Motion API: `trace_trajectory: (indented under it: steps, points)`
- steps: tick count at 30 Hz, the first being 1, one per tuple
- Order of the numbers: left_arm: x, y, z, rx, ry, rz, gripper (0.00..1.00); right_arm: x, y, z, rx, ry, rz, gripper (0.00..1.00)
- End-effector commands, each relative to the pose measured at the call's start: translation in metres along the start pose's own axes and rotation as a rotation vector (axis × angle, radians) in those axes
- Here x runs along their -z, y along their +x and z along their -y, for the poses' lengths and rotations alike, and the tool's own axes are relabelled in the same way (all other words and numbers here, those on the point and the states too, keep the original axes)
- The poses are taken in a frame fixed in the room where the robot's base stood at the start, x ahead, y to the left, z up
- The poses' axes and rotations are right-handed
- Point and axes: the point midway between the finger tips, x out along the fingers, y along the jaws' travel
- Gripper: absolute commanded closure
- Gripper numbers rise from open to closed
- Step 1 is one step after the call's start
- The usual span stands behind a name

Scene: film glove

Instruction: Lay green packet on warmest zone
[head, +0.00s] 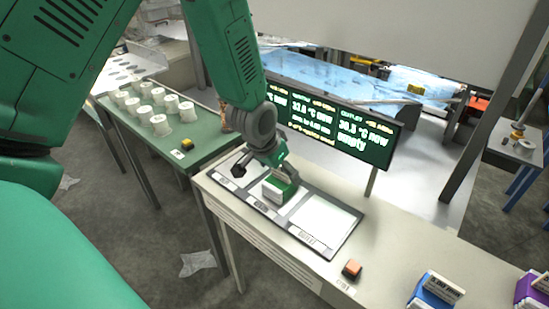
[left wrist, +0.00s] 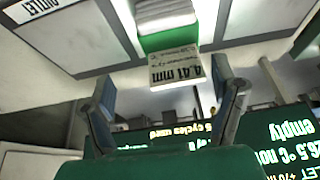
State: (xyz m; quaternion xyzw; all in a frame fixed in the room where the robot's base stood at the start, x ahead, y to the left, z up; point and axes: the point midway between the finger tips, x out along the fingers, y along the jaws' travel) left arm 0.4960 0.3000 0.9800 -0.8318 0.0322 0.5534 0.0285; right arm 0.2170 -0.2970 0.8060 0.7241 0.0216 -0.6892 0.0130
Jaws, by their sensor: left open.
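The green packet (head: 279,189) is green and white and sits on the middle zone of the three-zone plate (head: 258,209). My left gripper (head: 264,170) is open just above and behind the packet. In the left wrist view the packet lies beyond the spread fingers (left wrist: 166,85), and contact cannot be told. The outlet zone (head: 318,222) is bare white at the plate's right end. The display (head: 335,125) shows about 38 °C and "empty" for the outlet. My right gripper is out of view.
A blue holder (head: 430,294) with labelled packets and a purple holder (head: 530,290) stand at the lower right. White cups (head: 159,124) stand on the green table at left. The display stands close behind the plate.

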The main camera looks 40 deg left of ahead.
Motion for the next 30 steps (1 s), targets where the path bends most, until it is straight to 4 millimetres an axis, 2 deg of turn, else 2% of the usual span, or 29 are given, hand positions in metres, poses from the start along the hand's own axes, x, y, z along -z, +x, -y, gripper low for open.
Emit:
trace_trajectory:
  steps: [3, 9, 16, 19, 20, 23, 26, 27, 30]
  points:
    - [0.0, -0.026, 0.007, -0.006, -0.008, -0.004, 0.21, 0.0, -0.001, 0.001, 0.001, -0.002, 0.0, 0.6]
    - [0.0, -0.058, 0.003, 0.0, -0.005, 0.0, 0.21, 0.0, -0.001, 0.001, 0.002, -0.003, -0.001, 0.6]
    - [0.001, -0.07, -0.01, 0.011, 0.002, 0.004, 0.21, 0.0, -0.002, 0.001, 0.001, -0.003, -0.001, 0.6]
    - [-0.011, -0.06, -0.013, 0.012, 0.001, 0.023, 0.21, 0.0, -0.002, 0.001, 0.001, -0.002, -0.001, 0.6]
    - [-0.019, -0.053, -0.014, 0.011, -0.001, 0.034, 0.21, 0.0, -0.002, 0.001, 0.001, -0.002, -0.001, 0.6]
    - [-0.065, -0.02, -0.018, 0.008, -0.009, 0.093, 0.21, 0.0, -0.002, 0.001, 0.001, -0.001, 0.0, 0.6]
    - [-0.131, 0.014, -0.026, 0.007, -0.02, 0.166, 0.21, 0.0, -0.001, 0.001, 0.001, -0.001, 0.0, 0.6]
    - [-0.158, 0.024, -0.029, 0.008, -0.023, 0.193, 0.21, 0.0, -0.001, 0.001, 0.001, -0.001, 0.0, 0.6]
    - [-0.223, 0.04, -0.038, 0.009, -0.03, 0.256, 0.21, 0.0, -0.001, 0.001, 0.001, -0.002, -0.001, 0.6]
